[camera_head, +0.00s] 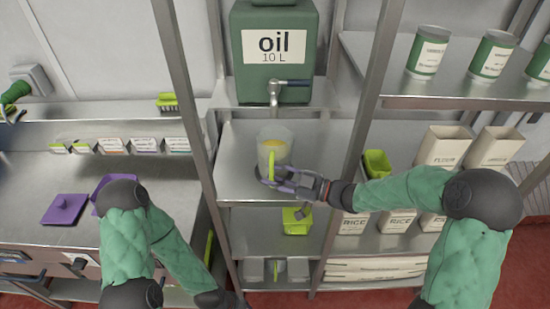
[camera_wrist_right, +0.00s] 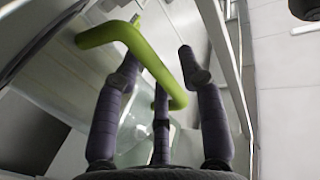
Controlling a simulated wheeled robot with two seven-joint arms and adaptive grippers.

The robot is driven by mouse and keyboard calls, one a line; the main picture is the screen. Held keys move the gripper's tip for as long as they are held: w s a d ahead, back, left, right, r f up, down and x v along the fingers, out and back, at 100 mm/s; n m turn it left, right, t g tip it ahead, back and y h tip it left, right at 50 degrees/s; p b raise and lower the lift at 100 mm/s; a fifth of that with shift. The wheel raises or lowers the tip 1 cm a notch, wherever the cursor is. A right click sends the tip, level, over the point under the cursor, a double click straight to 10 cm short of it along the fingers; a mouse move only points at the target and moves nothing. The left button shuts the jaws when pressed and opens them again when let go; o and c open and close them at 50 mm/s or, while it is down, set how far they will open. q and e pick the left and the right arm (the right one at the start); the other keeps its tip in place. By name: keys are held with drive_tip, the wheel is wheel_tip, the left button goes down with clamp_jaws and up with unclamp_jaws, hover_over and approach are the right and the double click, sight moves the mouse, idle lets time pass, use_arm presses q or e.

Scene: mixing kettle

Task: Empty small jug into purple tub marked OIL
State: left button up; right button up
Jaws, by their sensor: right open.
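My right gripper (camera_head: 270,178) is at the jug's handle, fingers open. In the right wrist view the green handle (camera_wrist_right: 125,35) passes between the spread fingers of the gripper (camera_wrist_right: 162,85); contact is unclear. A purple tub (camera_head: 103,183) is on the left counter, mostly hidden behind my left arm; no OIL mark is readable. A flat purple lid (camera_head: 66,208) lies beside it. My left gripper is out of view.
The green oil container (camera_head: 275,55) stands above the jug. Metal uprights (camera_head: 198,100) flank the shelf. Small labelled boxes (camera_head: 145,146) line the left ledge. Paper bags (camera_head: 445,147), tins (camera_head: 428,52) and a green scoop (camera_head: 377,163) are at right.

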sight(273, 160)
clamp_jaws()
wheel_tip(273, 160, up, 6)
drive_tip(key=p, duration=0.5)
drive_tip(key=shift+r, duration=0.15)
drive_tip(key=shift+w, duration=0.1)
idle(0.3)
